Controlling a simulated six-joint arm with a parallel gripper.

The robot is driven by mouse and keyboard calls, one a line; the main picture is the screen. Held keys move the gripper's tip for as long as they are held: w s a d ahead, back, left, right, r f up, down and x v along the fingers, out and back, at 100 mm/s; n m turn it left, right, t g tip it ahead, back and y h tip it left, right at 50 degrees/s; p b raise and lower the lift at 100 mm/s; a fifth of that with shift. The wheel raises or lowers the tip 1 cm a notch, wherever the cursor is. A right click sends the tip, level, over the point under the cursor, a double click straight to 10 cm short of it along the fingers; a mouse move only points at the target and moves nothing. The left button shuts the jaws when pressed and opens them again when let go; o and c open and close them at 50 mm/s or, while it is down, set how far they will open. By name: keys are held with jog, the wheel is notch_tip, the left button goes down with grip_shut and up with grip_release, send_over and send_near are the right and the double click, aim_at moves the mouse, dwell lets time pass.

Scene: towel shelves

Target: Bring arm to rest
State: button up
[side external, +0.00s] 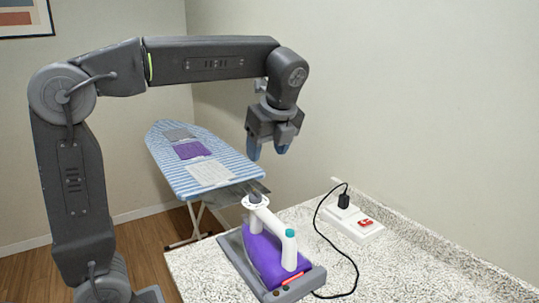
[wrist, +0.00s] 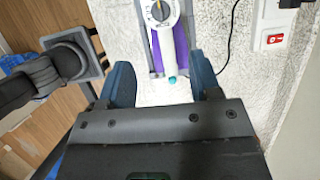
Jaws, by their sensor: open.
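My gripper (side external: 268,148) hangs pointing down in the air, above and behind the iron, near the ironing board's right edge in the side view. In the wrist view my gripper (wrist: 163,88) has its two blue fingers spread apart with nothing between them. A purple and white iron (side external: 268,250) rests on a grey tray-like base (side external: 309,283) on the speckled counter (side external: 400,255). The iron (wrist: 166,35) also shows at the top of the wrist view, beyond the fingertips and apart from them.
An ironing board (side external: 165,150) with a blue striped cover carries grey, purple and white cloths. A white power strip (side external: 352,222) with a red switch and a black plug sits on the counter by the wall. A black cord (side external: 316,225) loops toward the iron.

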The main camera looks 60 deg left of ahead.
jog(key=s+d+f+n+t+h, duration=0.2)
jog(key=s+d+f+n, duration=0.1)
jog(key=s+f+n, duration=0.2)
jog(key=s+d+f+n+t+h, duration=0.2)
jog(key=s+d+f+n+t, duration=0.1)
jog(key=s+n, duration=0.6)
jog(key=d+f+n, duration=0.1)
jog(key=n, duration=0.3)
jog(key=shift+s+f+t, duration=0.3)
jog(key=shift+f, duration=0.05)
